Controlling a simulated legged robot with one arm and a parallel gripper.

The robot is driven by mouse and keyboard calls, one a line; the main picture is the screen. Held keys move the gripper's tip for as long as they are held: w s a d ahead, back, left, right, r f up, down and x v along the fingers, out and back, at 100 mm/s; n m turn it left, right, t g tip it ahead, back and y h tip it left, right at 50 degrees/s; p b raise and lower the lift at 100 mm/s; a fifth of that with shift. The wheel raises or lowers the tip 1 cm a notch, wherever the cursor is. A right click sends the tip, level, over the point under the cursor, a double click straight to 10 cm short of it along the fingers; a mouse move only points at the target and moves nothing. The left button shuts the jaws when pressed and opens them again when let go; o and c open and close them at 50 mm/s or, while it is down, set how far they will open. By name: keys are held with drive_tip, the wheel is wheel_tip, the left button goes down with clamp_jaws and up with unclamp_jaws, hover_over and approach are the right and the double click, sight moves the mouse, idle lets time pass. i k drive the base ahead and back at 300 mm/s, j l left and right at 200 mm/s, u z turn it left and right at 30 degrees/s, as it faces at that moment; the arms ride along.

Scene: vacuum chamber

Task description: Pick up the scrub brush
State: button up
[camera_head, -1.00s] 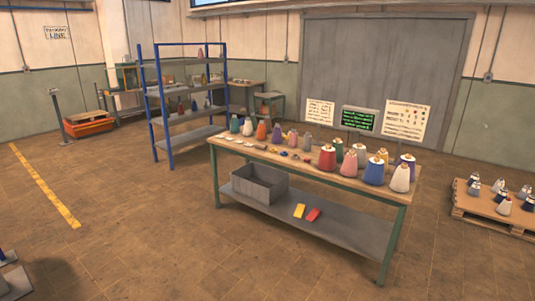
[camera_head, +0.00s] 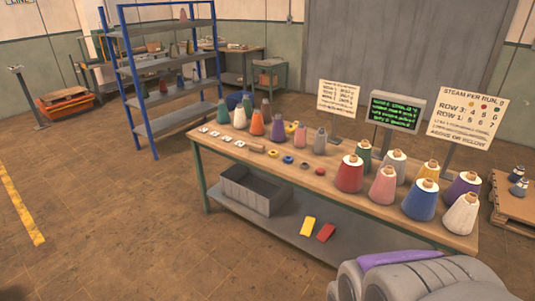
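I cannot clearly make out a scrub brush. A small tan block-like item (camera_head: 256,148) lies on the table, left of the small rings, but it is too small to name. The wooden-topped table (camera_head: 330,183) stands ahead of me with green legs. A grey rounded part with a purple piece, likely my own arm, shows at the bottom right edge, in front of the table's near right corner. No gripper fingers can be seen.
Coloured yarn cones, including a red one (camera_head: 349,174), crowd the tabletop. A blue-framed rack (camera_head: 152,142) stands behind left.

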sight(259, 148)
drive_tip(key=i+l+u, duration=0.15)
drive_tip(key=i, duration=0.35)
drive_tip(key=u, duration=4.2)
drive_tip(key=z, duration=4.6)
